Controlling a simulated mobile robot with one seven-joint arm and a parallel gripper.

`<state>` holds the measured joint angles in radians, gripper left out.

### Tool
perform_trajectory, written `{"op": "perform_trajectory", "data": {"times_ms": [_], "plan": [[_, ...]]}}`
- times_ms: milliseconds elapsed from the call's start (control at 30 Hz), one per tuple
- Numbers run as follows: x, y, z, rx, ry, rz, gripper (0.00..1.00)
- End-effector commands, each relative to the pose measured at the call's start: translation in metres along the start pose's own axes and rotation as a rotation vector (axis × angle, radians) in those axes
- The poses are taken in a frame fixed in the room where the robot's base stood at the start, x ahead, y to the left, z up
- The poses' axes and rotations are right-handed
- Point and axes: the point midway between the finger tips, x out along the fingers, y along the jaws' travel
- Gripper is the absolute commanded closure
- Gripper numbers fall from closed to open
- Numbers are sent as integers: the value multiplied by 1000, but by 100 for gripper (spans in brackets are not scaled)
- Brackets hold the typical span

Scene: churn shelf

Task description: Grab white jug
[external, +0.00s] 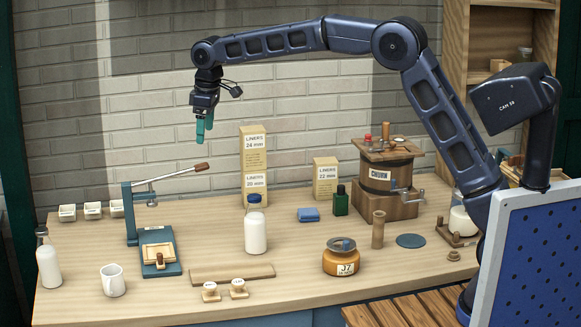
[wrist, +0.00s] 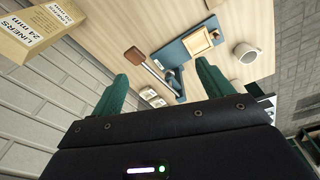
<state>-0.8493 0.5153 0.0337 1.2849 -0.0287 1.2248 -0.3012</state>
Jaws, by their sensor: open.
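The white jug (external: 113,280) is a small mug-like vessel with a handle. It stands upright on the table at the front left in the external view. In the wrist view the jug (wrist: 247,52) shows at the upper right, beyond the fingers. My gripper (external: 204,131) hangs high above the back of the table with its green fingers pointing down, well apart from the jug. In the wrist view my gripper (wrist: 163,78) has its two fingers spread apart with nothing between them.
A blue lever press (external: 130,214) with a wooden-ended lever stands between my gripper and the jug. A milk bottle (external: 48,262) stands left of the jug. A second bottle (external: 255,228), wooden stamps (external: 238,288) and liner boxes (external: 253,152) stand to the right.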

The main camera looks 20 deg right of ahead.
Motion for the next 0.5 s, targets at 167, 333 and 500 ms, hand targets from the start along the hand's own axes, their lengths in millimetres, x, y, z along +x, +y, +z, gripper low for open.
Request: {"op": "perform_trajectory", "data": {"times_ms": [167, 333, 500], "plan": [[46, -55, -57, -106, -22, -19, 21], [90, -112, -101, -204, -43, -34, 21], [137, -176, -137, -300, -61, -48, 21]]}}
